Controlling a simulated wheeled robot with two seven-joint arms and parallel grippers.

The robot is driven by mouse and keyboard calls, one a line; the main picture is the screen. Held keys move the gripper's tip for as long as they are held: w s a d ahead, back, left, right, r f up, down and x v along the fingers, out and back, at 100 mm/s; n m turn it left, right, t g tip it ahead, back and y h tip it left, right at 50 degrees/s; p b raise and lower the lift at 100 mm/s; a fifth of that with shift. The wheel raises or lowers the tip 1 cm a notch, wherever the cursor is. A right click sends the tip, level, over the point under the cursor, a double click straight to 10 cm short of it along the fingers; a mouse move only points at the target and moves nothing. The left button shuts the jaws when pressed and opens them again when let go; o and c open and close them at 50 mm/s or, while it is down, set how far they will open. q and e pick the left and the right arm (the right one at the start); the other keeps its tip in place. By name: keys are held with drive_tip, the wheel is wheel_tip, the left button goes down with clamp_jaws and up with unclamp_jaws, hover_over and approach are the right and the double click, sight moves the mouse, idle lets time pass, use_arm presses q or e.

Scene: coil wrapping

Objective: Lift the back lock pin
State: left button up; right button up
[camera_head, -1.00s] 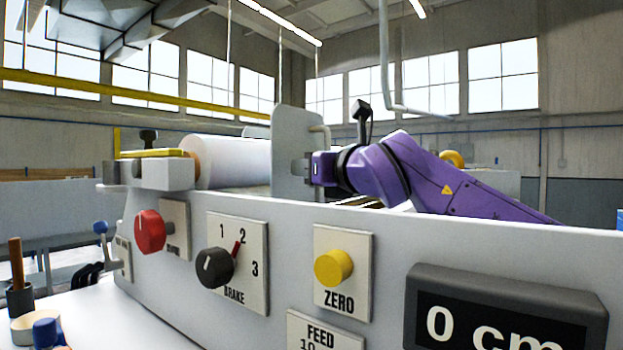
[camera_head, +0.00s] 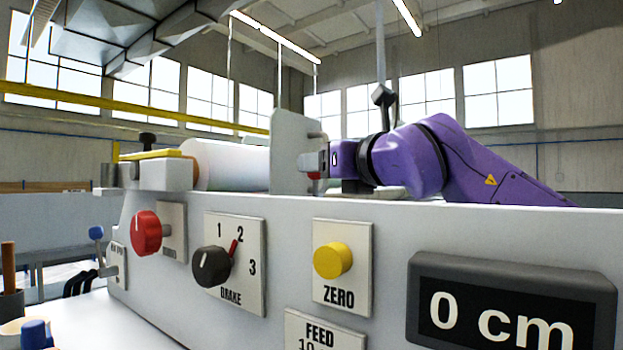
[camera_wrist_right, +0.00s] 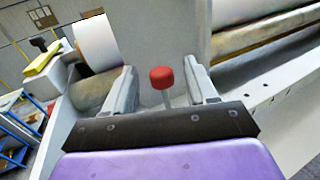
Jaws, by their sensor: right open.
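The lock pin has a red knob (camera_wrist_right: 162,77) on a thin pale stem. In the right wrist view it stands between the two grey fingers of my right gripper (camera_wrist_right: 160,66), with a gap on each side. My right gripper is open and not closed on the pin. In the head view my right gripper (camera_head: 311,162) is beside the grey upright plate (camera_head: 290,145), and a bit of the red knob (camera_head: 314,175) shows just below its fingers. The pin's lower end is hidden. My left gripper is not in view.
A white roll (camera_head: 232,165) lies left of the plate, near a yellow bar (camera_head: 150,154) with a black knob (camera_head: 147,139). The machine's front panel carries a red knob (camera_head: 146,232), a brake dial (camera_head: 212,266), a yellow zero button (camera_head: 333,260) and a display reading 0 cm (camera_head: 510,315).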

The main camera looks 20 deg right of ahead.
use_arm(q)
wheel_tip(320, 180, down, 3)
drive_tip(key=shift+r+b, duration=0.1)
drive_tip(key=shift+b, duration=0.8)
use_arm(e)
drive_tip(key=v, duration=0.6)
